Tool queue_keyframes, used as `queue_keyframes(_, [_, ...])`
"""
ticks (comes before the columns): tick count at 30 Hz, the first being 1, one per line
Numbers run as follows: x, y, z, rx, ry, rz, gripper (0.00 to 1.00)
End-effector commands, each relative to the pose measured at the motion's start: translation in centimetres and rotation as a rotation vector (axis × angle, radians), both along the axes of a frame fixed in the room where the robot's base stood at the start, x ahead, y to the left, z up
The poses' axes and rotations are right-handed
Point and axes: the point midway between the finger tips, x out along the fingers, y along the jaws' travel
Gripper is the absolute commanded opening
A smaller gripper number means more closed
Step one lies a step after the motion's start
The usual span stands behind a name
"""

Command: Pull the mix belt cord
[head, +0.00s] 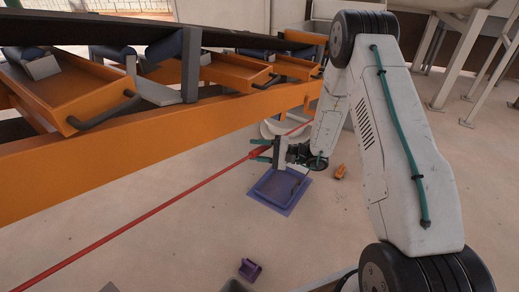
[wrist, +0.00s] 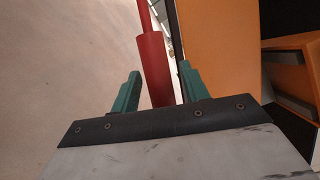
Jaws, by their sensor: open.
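The red mix belt cord (head: 150,202) runs slantwise along the orange belt frame, from the lower left up toward my gripper and beyond. My gripper (head: 258,151) is at the cord, beside a thicker red part of it. In the wrist view that thick red sleeve (wrist: 153,68) stands between the two green fingers of my gripper (wrist: 158,82), with a gap on the left side. The fingers are open. The lower end of the sleeve is hidden behind the dark edge of my gripper's body.
The orange conveyor frame (head: 130,158) with its rollers fills the left, close to my gripper. A blue-purple tray (head: 262,195) lies on the floor below. A small purple piece (head: 250,269) and a small orange piece (head: 340,172) lie nearby. The floor in front is mostly clear.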

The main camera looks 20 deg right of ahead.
Motion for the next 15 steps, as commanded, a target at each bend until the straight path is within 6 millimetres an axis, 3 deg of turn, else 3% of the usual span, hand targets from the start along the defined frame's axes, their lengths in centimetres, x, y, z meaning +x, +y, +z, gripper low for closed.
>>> queue_keyframes(9, [-2.5,-4.8,0.0,0.0,0.0,-0.004,0.45])
queue_keyframes(15, [-3.1,-5.8,0.0,-0.001,0.0,-0.002,0.45])
